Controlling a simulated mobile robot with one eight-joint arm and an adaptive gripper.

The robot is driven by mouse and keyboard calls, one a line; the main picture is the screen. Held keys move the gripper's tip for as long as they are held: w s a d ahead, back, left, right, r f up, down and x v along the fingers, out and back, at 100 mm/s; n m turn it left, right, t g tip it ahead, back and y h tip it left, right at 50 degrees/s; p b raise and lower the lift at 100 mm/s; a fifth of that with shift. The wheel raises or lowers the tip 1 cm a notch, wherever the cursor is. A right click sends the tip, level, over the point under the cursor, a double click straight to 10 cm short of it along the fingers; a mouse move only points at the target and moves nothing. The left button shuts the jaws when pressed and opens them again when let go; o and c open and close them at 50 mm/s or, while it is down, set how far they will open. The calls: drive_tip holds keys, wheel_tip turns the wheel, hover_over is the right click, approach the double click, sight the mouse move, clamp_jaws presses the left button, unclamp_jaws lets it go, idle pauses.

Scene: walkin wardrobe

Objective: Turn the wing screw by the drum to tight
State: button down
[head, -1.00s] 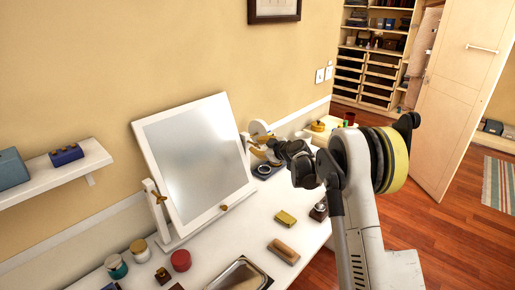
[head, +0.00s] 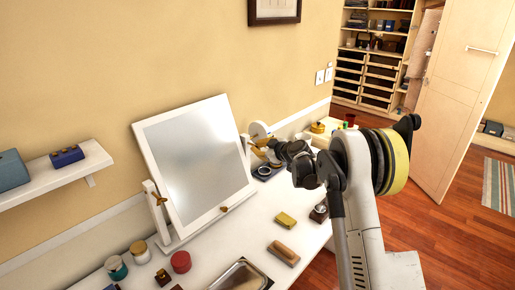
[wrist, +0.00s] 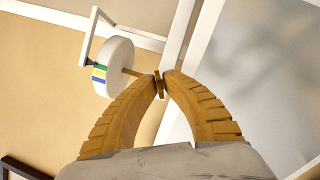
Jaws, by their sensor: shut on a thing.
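A small brass wing screw (wrist: 158,84) sits at the end of a thin brass shaft beside the white drum (wrist: 118,66) in the wrist view. My gripper (wrist: 160,80) is shut on the wing screw, one yellow finger on each side. The drum's rim carries green, yellow and blue bands, and a dark-tipped pointer (wrist: 88,63) on a white bracket lies by the green end. In the head view the drum (head: 258,129) stands behind the mirror's right edge. There my gripper (head: 262,144) is small and the screw is hard to make out.
The tilted mirror (head: 195,160) stands close left of my gripper. The white table (head: 235,235) holds jars, a yellow box (head: 285,219), a brown brush-like block (head: 283,253) and a tray. A wall shelf (head: 85,160) is at left. Open wooden floor lies right.

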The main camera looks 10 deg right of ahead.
drive_tip(key=m+g+y, duration=0.1)
drive_tip(key=m, duration=0.1)
drive_tip(key=m+g+y, duration=0.1)
drive_tip(key=m, duration=0.1)
drive_tip(key=shift+f+m, duration=0.1)
drive_tip(key=shift+m, duration=0.2)
drive_tip(key=m+y, duration=0.1)
drive_tip(key=m, duration=0.1)
drive_tip(key=m+g+y, duration=0.1)
drive_tip(key=m+y, duration=0.1)
drive_tip(key=shift+f+g+b, duration=0.1)
drive_tip(key=shift+g+b, duration=0.2)
drive_tip(key=shift+b, duration=0.05)
drive_tip(key=m+y+b, duration=0.1)
drive_tip(key=m+y, duration=0.2)
drive_tip(key=m, duration=0.2)
drive_tip(key=shift+f+b, duration=0.1)
drive_tip(key=shift+b, duration=0.25)
drive_tip(key=shift+m+y+b, duration=0.7)
drive_tip(key=shift+m, duration=1.1)
drive_tip(key=c, duration=1.6)
unclamp_jaws()
drive_tip(key=shift+a, duration=0.15)
drive_tip(key=shift+r, duration=0.2)
